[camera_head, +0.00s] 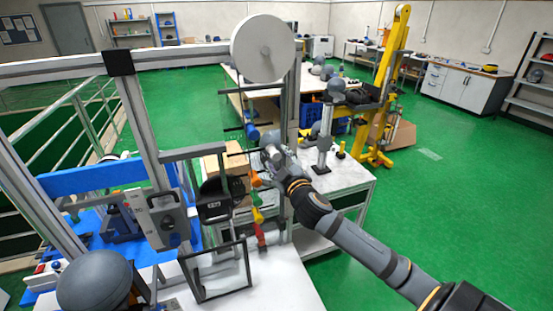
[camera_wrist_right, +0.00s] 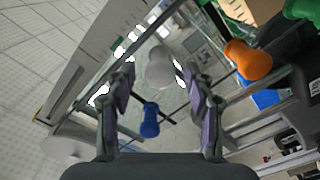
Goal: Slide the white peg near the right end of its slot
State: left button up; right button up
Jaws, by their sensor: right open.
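The white peg (camera_wrist_right: 160,68) has a rounded pale head and shows between the two fingertips of my right gripper (camera_wrist_right: 160,82) in the right wrist view. The fingers are open, with a visible gap on each side of the peg. In the head view my right gripper (camera_head: 270,146) is beside the upright frame, above the coloured pegs, and I cannot make out the white peg there. The slot of the white peg is not clear in either view. My left gripper is not in view.
A blue peg (camera_wrist_right: 150,120) shows lower between the fingers. An orange peg (camera_wrist_right: 248,60) and a green peg (camera_wrist_right: 302,9) are to the right. In the head view, yellow (camera_head: 257,215) and red (camera_head: 260,235) pegs sit lower. A white wheel (camera_head: 263,48) tops the frame.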

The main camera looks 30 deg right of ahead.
jog(key=shift+x, duration=0.85)
grip_shut()
